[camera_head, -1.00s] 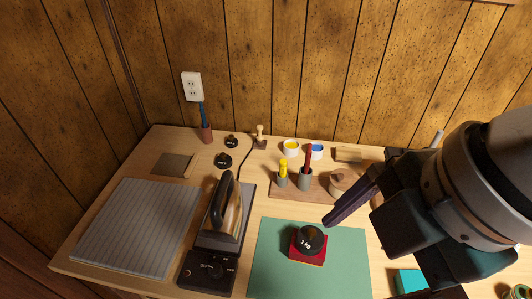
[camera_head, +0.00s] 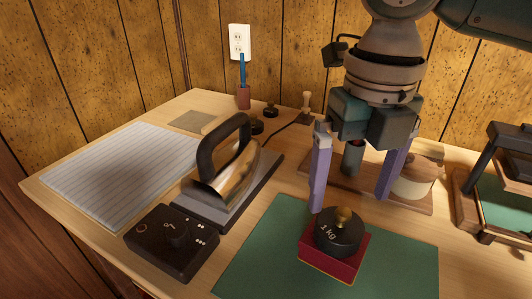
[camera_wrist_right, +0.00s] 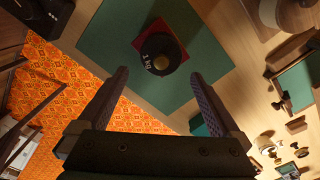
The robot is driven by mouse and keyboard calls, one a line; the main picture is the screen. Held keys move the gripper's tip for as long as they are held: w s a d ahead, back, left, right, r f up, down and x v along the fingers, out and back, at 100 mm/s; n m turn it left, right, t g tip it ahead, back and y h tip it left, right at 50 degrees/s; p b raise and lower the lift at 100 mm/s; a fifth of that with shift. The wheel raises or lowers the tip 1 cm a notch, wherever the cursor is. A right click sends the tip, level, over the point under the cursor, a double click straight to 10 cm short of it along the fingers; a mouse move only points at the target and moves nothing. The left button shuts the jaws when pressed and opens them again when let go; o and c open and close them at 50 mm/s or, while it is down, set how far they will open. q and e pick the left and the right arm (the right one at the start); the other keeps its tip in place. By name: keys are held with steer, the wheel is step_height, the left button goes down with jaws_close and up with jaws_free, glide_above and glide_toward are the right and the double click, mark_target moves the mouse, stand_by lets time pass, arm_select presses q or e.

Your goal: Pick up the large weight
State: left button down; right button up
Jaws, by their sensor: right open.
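The large weight (camera_head: 338,236) is a black cylinder marked 1 kg with a brass knob on top. It sits on a red block (camera_head: 333,262) on the green mat (camera_head: 265,252). The weight also shows in the right wrist view (camera_wrist_right: 160,52), ahead of the fingertips. My right gripper (camera_head: 350,205) is open and empty, pointing down. Its two purple fingers stand wide apart, behind and above the weight in the head view, and do not appear to touch it. It also shows in the right wrist view (camera_wrist_right: 163,80). My left gripper is not in view.
An iron (camera_head: 228,165) on its stand and a black control box (camera_head: 172,242) are left of the mat. Small black weights (camera_head: 271,110) and a stamp (camera_head: 306,105) stand at the back. A wooden rack (camera_head: 415,200) is behind the gripper. A framed stand (camera_head: 500,190) is at right.

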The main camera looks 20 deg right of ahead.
mark_target(344, 210)
step_height(344, 210, down, 2)
steer(key=shift+f, duration=0.1)
steer(key=f, duration=0.1)
steer(key=f+b, duration=0.1)
steer(key=f, duration=0.3)
steer(key=shift+w+d+f+b, duration=0.15)
steer(key=shift+w+b, duration=0.1)
steer(key=shift+b, duration=0.05)
steer(key=c, duration=1.5)
jaws_close()
